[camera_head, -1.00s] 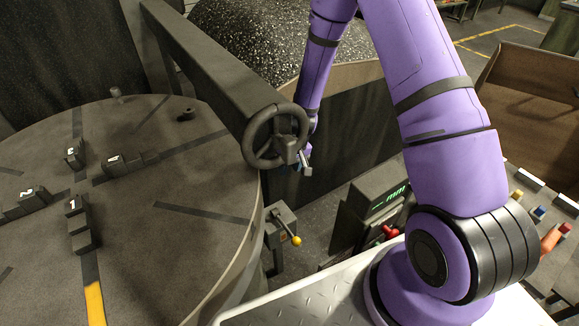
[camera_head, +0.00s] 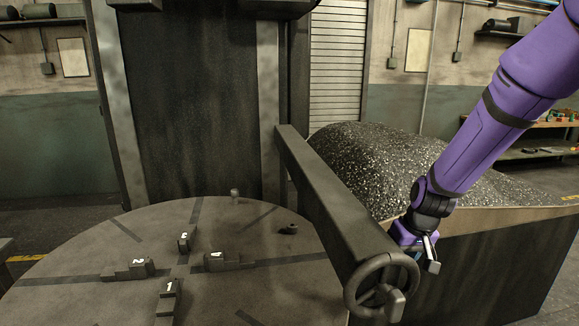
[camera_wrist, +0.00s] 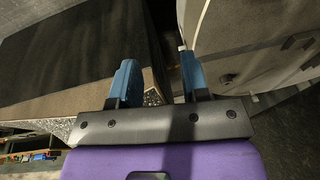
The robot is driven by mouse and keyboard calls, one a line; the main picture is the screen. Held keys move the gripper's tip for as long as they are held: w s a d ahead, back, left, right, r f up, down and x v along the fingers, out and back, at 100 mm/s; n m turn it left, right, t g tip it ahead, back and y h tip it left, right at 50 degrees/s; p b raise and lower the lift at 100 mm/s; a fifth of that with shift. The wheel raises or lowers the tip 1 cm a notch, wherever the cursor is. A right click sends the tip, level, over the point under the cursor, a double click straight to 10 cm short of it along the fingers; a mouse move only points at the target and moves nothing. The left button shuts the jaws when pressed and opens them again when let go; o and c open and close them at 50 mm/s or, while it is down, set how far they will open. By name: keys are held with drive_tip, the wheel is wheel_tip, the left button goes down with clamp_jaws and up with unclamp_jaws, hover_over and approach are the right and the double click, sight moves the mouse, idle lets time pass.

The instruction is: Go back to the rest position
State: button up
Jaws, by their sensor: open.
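My gripper (camera_head: 431,255) hangs at the end of my purple arm, just right of the dark handwheel (camera_head: 383,293) and in front of the bin of dark chips. In the wrist view its two blue fingers (camera_wrist: 157,72) stand apart with nothing between them. The gripper looks clear of the handwheel, though the gap in depth is hard to judge.
A round table (camera_head: 70,296) carries numbered jaw blocks (camera_head: 184,242) and small loose parts. A long dark beam (camera_head: 325,195) runs from the column to the handwheel. A bin (camera_head: 500,262) heaped with speckled chips (camera_head: 375,160) fills the right side.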

drive_tip(key=s+r+t, duration=0.1)
drive_tip(key=s+r, duration=0.5)
drive_tip(key=r, duration=0.5)
drive_tip(key=s+d+r+t, duration=0.1)
drive_tip(key=s+r, duration=0.5)
drive_tip(key=s, duration=0.4)
drive_tip(key=s+d+r+m+t+h, duration=0.1)
drive_tip(key=s+d+r, duration=0.1)
drive_tip(key=s+r, duration=0.5)
drive_tip(key=s, duration=0.3)
drive_tip(key=shift+s+d+h, duration=0.25)
drive_tip(key=shift+h, duration=0.05)
drive_tip(key=shift+w, duration=0.1)
